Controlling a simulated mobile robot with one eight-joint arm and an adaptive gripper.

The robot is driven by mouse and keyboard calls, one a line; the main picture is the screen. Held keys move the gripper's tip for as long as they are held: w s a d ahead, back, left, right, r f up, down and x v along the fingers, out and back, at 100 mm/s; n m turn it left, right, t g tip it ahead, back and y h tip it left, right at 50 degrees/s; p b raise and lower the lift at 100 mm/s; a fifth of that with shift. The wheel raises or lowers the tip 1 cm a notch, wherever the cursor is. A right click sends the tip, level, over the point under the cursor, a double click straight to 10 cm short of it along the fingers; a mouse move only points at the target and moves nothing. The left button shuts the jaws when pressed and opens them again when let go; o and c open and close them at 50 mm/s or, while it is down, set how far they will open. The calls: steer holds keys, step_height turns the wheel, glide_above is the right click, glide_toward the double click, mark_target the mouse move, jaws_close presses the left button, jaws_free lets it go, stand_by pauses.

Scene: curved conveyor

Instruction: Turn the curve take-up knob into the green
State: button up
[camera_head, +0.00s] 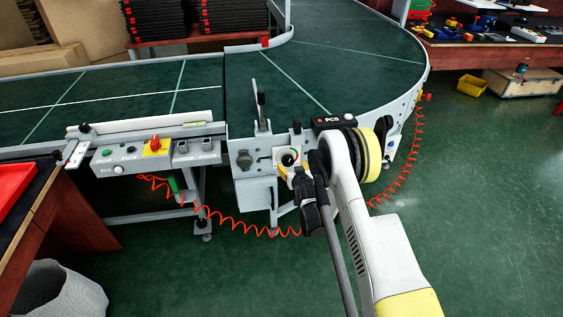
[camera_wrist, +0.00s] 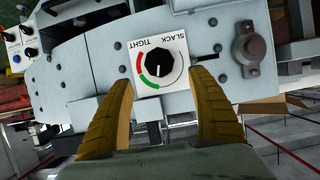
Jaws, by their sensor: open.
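The take-up knob (camera_wrist: 160,71) is a round black knob on a white dial plate marked SLACK and TIGHT, upside down in the wrist view. A red arc lies at its left and a green arc at its lower left. In the head view the knob (camera_head: 288,159) shows on the conveyor's front, just left of my arm.
A grey bolt-like fitting (camera_wrist: 250,46) sits right of the dial in the wrist view. A control box with a red stop button (camera_head: 155,142) stands left of the dial. A coiled red hose (camera_head: 245,224) hangs below.

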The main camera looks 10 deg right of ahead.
mark_target(289, 161)
steer(key=b+x, duration=0.2)
steer(key=x, duration=0.5)
steer(key=shift+w+f+b, duration=0.3)
steer(key=shift+f, duration=0.05)
steer(key=shift+w, duration=0.5)
steer(key=c, duration=1.2)
steer(key=shift+m, duration=0.3)
steer(key=shift+d+m+y, duration=0.1)
steer(key=shift+m+y, duration=1.2)
steer(key=shift+m, duration=0.2)
